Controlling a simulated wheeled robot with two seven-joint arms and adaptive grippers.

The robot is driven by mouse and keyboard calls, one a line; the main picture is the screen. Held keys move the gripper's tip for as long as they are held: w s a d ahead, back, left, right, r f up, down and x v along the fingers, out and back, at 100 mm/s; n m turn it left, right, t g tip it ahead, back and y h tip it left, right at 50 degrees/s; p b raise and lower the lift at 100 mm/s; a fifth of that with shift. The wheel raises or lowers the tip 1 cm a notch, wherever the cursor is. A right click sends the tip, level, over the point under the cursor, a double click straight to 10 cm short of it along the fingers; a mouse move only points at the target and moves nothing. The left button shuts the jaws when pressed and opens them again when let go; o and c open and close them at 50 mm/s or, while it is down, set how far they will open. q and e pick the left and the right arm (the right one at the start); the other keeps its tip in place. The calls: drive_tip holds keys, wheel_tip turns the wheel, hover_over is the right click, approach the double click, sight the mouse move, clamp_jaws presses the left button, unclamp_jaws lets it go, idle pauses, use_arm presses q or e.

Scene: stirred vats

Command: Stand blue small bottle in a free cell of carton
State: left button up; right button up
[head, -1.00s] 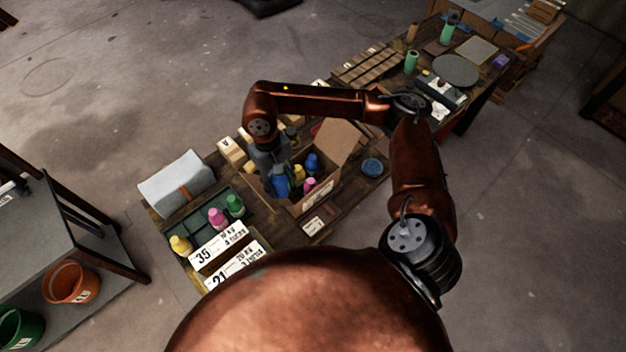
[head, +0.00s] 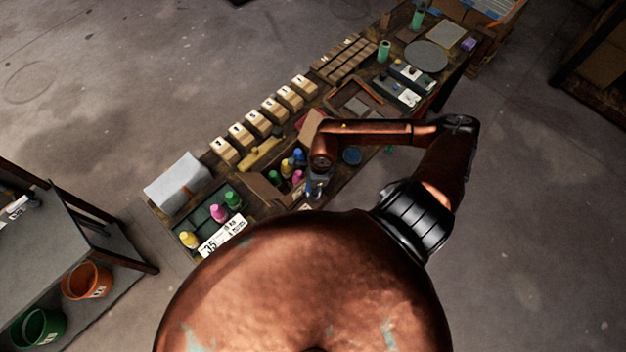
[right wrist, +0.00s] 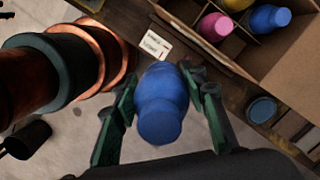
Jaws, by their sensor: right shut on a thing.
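The blue small bottle (right wrist: 162,100) is between the fingers of my right gripper (right wrist: 160,105) in the right wrist view, which is shut on it. In the head view my right gripper (head: 314,190) is at the front side of the carton (head: 262,188), outside its cells. The cardboard carton (right wrist: 283,72) shows at the upper right of the right wrist view, with dividers. A pink bottle (right wrist: 215,26), another blue bottle (right wrist: 268,18) and a yellow bottle (right wrist: 240,4) stand in it. The arm hides part of the carton in the head view. My left gripper is not in view.
A green tray (head: 188,222) with pink, green and yellow bottles is left of the carton. A row of small boxes (head: 257,123) lines the back edge. A round blue lid (head: 352,156) lies right of the carton. A white label (right wrist: 154,43) lies near the front edge.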

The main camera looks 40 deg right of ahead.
drive_tip(key=shift+s+d+m, duration=0.15)
drive_tip(key=shift+s+m, duration=0.05)
drive_tip(key=shift+m, duration=0.1)
drive_tip(key=shift+w, duration=0.4)
drive_tip(key=w+a+b, duration=0.1)
drive_tip(key=w+a, duration=0.3)
drive_tip(key=w, duration=0.7)
drive_tip(key=shift+a+b, duration=0.2)
drive_tip(key=shift+b, duration=0.1)
drive_tip(key=shift+w, duration=0.1)
drive_tip(key=shift+f, duration=0.15)
drive_tip(key=shift+f+b, duration=0.8)
drive_tip(key=shift+b, duration=0.15)
drive_tip(key=shift+f, duration=0.1)
drive_tip(key=shift+f+b, duration=1.2)
drive_tip(key=shift+f, duration=0.1)
